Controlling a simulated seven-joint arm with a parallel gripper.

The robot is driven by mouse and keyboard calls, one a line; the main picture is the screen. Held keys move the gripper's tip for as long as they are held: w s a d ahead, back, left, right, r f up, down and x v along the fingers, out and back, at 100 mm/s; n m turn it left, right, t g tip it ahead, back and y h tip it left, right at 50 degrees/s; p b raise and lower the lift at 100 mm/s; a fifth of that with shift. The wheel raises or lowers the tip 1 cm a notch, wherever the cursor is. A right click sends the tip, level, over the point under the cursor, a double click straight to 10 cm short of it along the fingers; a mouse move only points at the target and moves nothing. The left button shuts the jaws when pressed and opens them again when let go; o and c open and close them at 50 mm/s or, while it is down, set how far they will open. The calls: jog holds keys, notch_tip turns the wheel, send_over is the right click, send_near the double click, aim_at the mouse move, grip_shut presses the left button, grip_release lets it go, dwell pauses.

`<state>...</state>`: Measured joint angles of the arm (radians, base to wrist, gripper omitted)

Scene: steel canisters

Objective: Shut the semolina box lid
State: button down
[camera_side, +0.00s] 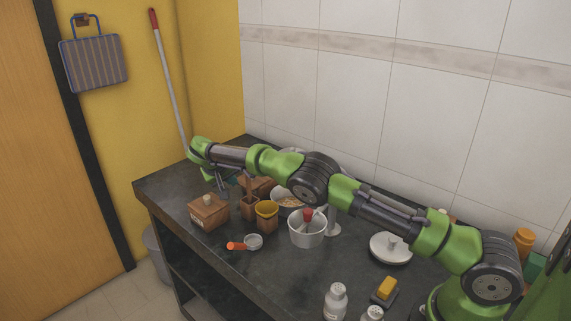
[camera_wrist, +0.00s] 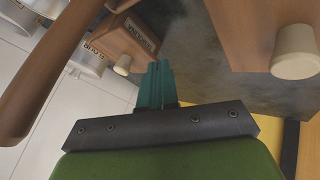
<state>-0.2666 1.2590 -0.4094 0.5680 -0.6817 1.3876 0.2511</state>
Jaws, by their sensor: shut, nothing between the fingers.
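A wooden box partly behind my arm in the side view (camera_side: 259,186) appears to be the same one. My gripper (camera_wrist: 155,68) has its teal fingers shut together and empty, apart from the box in the wrist view. In the side view my gripper (camera_side: 224,187) hangs low over the far left counter. I cannot tell how far the lid is open.
Another wooden box with a pale knob (camera_side: 208,215) stands in front.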

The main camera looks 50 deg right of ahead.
jog(key=v, duration=0.9)
jog(key=shift+a, duration=0.25)
jog(key=c, duration=1.8)
grip_release()
jog(key=shift+a+r, duration=0.1)
jog(key=shift+r, duration=0.15)
jog(key=o, duration=0.8)
jog(key=s+d+r+m+y, duration=0.2)
jog(key=d+r, duration=0.4)
jog(key=d, duration=0.4)
jog(key=shift+s+d+r+y, duration=0.2)
jog(key=shift+y, duration=0.1)
jog(key=w+f+y, duration=0.1)
jog(key=f, duration=0.3)
jog(key=w+d+f+n+y, duration=0.1)
jog(key=f, duration=0.4)
jog(key=w+d+f+t, duration=0.1)
jog(key=f, duration=0.3)
jog(key=shift+w+d+f+n+y, duration=0.2)
jog(key=shift+f+n+y, duration=0.1)
jog(key=shift+n+y, duration=0.1)
jog(key=shift+c, duration=0.3)
jog(key=shift+a, duration=0.1)
grip_shut()
